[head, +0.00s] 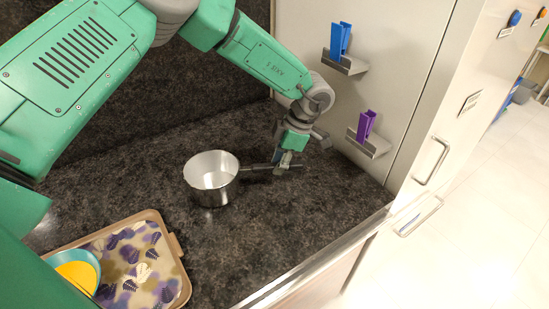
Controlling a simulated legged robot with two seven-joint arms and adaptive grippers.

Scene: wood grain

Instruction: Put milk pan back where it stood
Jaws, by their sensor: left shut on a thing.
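The milk pan (212,194) is a small shiny steel pan with a dark handle. It is upright on or just over the dark speckled countertop (262,232); I cannot tell whether its base touches. Its handle points right. My left gripper (287,163) is shut on the handle near its far end. The pan looks empty inside. My right gripper is not in the head view.
A patterned tray (178,272) with a teal bowl (94,266) of yellow content is at lower left. Wall shelves hold a blue holder (340,40) and a purple holder (366,125). The counter's front edge (300,268) runs at lower right. Counter between pan and edge is clear.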

